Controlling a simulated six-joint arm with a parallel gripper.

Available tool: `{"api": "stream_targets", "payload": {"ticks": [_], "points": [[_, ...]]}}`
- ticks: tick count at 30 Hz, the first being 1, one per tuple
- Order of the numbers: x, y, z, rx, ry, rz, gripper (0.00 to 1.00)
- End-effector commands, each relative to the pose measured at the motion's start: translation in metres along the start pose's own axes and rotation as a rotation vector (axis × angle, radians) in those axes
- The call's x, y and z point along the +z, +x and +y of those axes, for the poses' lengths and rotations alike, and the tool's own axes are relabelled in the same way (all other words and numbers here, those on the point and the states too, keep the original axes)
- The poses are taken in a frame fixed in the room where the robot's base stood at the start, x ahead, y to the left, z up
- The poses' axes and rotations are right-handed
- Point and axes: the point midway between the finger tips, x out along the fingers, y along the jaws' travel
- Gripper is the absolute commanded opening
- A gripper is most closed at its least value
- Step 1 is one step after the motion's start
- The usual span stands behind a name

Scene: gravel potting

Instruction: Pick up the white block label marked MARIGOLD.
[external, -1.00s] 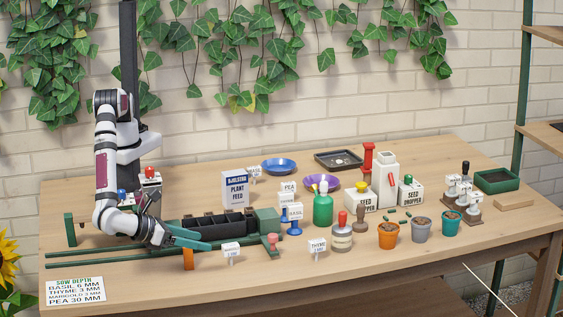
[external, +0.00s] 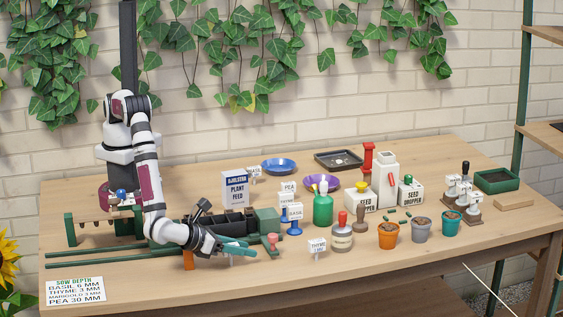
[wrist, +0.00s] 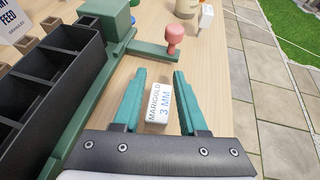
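The white block label marked MARIGOLD 3 MM (wrist: 158,103) lies between the two teal fingers of my gripper (wrist: 163,90) in the wrist view. Gaps show on both sides of the label, so the fingers are open around it and not closed on it. In the external view my gripper (external: 240,247) is low over the front of the bench, and it hides most of the label there. Only a small part of the white stake (external: 232,261) shows under the fingers.
A black compartment tray (wrist: 50,70) in a green frame stands left of my gripper in the wrist view. A pink-topped stamp (wrist: 174,38) stands ahead. The THYME label (external: 317,246) is to the right. The bench edge is close on the right in the wrist view.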

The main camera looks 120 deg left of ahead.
Motion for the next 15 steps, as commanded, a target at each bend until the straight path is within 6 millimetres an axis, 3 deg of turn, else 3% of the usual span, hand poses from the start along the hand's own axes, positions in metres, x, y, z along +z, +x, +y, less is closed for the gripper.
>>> {"api": "stream_targets", "payload": {"ticks": [1,6,15], "points": [[0.0001,-0.0001,0.0,0.0,0.0,0.0,0.31],[0.0001,-0.0002,0.0,0.0,0.0,0.0,0.0],[0.0002,-0.0003,0.0,0.0,0.0,0.0,0.0]]}}
